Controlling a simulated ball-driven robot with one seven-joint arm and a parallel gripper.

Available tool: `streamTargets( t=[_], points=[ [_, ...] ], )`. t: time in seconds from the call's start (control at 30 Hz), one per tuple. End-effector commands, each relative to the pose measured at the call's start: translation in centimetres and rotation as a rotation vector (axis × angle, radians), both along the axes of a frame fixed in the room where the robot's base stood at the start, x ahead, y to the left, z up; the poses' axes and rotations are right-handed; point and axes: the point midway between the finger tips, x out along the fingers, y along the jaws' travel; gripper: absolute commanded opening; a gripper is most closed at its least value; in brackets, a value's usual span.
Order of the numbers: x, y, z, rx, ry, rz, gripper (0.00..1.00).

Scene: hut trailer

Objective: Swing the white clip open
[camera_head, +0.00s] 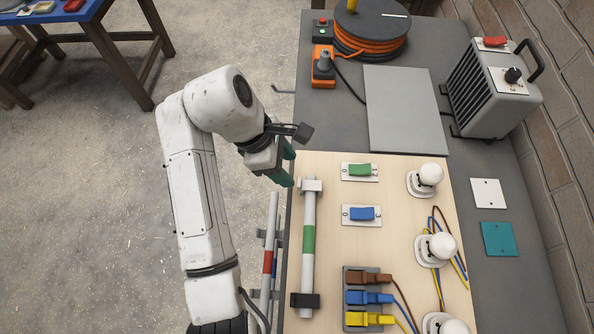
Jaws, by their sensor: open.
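The white clip (311,186) sits at the far end of a grey tube (308,268) with a green band, along the left edge of the wooden board. It appears closed around the tube. A black clip (305,300) holds the tube's near end. My gripper (284,172) is open, with green fingers, just left of and beyond the white clip. The fingers look empty and close to the clip; whether they touch it I cannot tell.
The wooden board (385,235) carries a green switch (360,170), a blue switch (362,214), white lamp holders (427,178) and coloured plugs (367,298). A second tube with a red band (268,262) hangs beside the bench. A cable reel (370,30) and heater (492,85) stand behind.

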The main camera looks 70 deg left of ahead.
Motion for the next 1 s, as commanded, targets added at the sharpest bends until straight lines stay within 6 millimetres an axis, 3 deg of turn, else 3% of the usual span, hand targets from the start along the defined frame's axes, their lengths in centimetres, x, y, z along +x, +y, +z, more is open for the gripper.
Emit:
streamTargets(
  t=[0.6,1.0],
  points=[
    [1.8,-1.1,-5.3,-0.004,0.003,0.000,0.53],
    [2.0,-1.2,-5.9,-0.002,0.002,0.000,0.52]
  ],
)
